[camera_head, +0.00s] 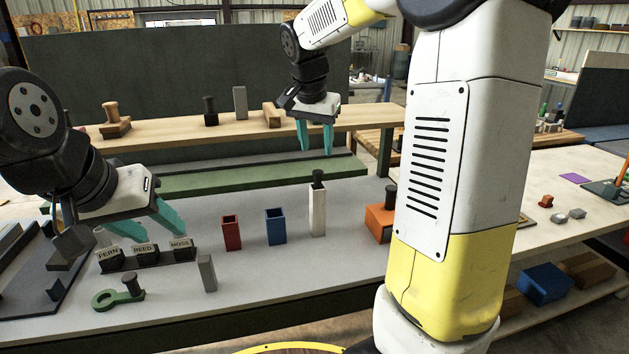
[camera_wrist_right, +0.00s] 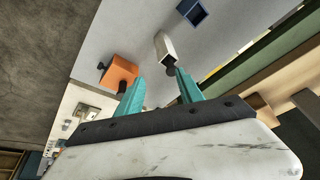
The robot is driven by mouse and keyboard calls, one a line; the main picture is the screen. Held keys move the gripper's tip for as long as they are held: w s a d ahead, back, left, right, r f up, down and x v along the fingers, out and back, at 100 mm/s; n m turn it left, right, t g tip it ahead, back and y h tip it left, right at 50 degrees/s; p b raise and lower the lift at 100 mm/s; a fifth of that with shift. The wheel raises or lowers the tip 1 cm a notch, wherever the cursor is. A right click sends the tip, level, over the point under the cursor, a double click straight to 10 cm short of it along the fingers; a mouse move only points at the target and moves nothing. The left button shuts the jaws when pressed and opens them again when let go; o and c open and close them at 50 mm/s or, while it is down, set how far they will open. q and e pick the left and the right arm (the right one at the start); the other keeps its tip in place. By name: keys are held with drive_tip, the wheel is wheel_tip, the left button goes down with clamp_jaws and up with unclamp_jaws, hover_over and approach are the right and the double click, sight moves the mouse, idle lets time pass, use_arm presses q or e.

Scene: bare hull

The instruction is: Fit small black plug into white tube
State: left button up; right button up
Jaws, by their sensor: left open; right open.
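The white tube (camera_head: 317,214) stands upright on the grey table, right of the blue tube. The small black plug (camera_head: 318,178) stands upright at its top mouth, with its head above the rim; how deep it sits is hidden. The right wrist view shows the white tube (camera_wrist_right: 166,46) with the dark plug (camera_wrist_right: 170,66) at its near end. My right gripper (camera_head: 316,152) is open and empty, a little above the plug and apart from it. Its fingers (camera_wrist_right: 160,84) also show in the right wrist view. My left gripper (camera_head: 163,235) is open above the labelled holder.
A red tube (camera_head: 231,233) and a blue tube (camera_head: 276,227) stand left of the white tube. An orange block (camera_head: 380,222) with a dark knob is to its right.

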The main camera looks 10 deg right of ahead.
drive_tip(key=s+a+f+n+t+y, duration=0.1)
drive_tip(key=s+n+y, duration=0.1)
drive_tip(key=s, duration=1)
drive_tip(key=s+a+n+t+y, duration=0.1)
drive_tip(key=s+n, duration=0.4)
drive_tip(key=s, duration=0.7)
drive_tip(key=shift+s+a+f+n+t+y, duration=0.15)
drive_tip(key=shift+s+f+n+t+y, duration=0.15)
drive_tip(key=shift+f+y, duration=0.15)
